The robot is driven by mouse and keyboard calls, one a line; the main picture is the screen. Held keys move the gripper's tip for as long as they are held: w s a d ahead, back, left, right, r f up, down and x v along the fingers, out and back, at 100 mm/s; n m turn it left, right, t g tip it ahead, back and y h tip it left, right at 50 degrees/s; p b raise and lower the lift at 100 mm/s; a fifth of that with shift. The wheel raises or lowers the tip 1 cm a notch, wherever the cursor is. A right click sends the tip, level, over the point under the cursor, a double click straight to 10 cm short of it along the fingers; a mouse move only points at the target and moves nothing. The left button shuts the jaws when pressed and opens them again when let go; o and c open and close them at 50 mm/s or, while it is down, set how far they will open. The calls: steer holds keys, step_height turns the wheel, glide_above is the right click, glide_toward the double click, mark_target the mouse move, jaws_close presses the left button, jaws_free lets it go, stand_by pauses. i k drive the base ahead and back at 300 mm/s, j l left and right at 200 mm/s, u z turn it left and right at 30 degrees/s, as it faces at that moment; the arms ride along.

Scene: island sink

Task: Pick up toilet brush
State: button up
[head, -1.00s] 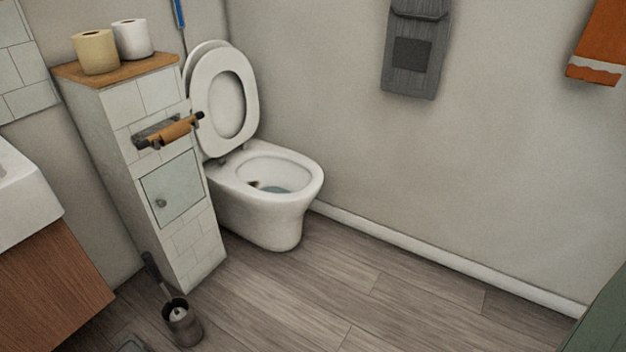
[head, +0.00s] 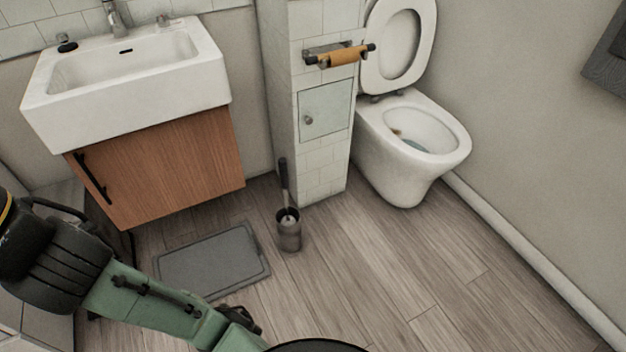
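The toilet brush (head: 284,178) stands in a dark round holder (head: 289,236) on the wood floor, in the middle of the head view. Its dark handle points up and leans slightly left, and its lower end is hidden inside the holder. My arm enters from the lower left, well in front of and to the left of the brush. My gripper cannot be made out in this view. Nothing of mine touches the brush.
The tiled partition (head: 320,150) stands right behind the brush, with the toilet (head: 405,160) to its right. A sink cabinet (head: 170,165) stands behind left. A flat grey mat (head: 212,262) lies left of the holder. Floor to the front and right is clear.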

mark_target(288, 220)
steer(key=i+l+u, duration=0.2)
steer(key=l+u, duration=0.3)
steer(key=i+l+u, duration=0.15)
steer(key=l+u, duration=0.85)
steer(key=l, duration=0.15)
